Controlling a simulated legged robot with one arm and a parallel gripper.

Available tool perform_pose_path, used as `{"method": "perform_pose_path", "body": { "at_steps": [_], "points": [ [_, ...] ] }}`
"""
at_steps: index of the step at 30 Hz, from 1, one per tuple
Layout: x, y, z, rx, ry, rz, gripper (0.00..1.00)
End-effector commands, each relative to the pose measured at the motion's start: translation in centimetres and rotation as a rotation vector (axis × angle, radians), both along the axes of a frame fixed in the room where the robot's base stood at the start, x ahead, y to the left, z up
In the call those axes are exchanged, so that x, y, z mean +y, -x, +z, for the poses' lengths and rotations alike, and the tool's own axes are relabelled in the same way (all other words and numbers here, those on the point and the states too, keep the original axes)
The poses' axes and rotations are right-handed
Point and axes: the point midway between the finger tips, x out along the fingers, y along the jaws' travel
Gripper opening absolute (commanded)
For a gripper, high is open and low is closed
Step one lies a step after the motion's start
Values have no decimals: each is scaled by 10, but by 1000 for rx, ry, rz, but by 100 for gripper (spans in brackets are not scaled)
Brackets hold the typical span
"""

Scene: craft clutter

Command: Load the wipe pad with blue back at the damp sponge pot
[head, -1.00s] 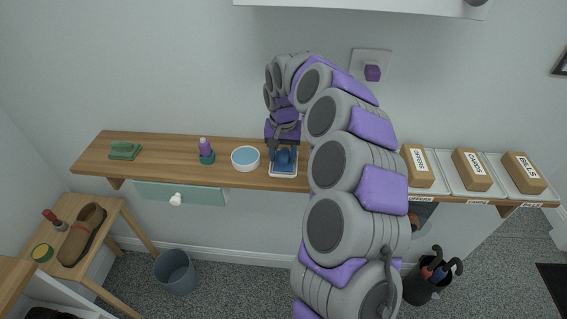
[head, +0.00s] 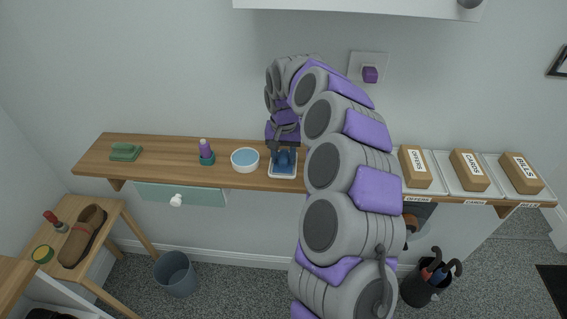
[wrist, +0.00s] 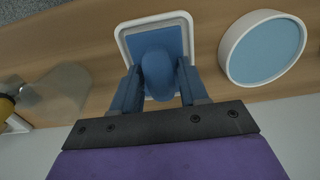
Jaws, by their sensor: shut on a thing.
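The wipe pad with blue back (head: 284,165) is on a small white tray (head: 283,177) on the wooden shelf. In the wrist view the pad (wrist: 153,41) shows a flat blue back with a rounded blue grip, inside the rim of the tray (wrist: 121,42). My gripper (head: 284,150) is shut on the pad's grip; its fingers (wrist: 158,84) are on both sides of it. I cannot tell whether the pad still touches the tray. The damp sponge pot (head: 245,160), white and round with a light blue inside, stands just left of the tray. It also shows in the wrist view (wrist: 265,50).
A purple bottle (head: 206,150) in a teal base and a green block (head: 126,152) stand farther left. Labelled boxes (head: 415,168) sit in trays at the right. A drawer (head: 180,194) is under the shelf. The shelf between block and bottle is clear.

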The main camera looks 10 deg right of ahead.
Motion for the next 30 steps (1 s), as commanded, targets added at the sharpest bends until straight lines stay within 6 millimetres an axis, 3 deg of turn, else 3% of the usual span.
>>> {"method": "perform_pose_path", "body": {
  "at_steps": [1,5,13,14,24,30],
  "points": [
    [1,15,-28,74,0,3,7],
    [2,15,-26,75,1,4,7],
    [3,17,-7,73,2,4,6],
    [3,17,-5,71,2,4,0],
    [3,15,31,35,2,2,0],
    [3,13,37,24,2,1,0]
  ]
}}
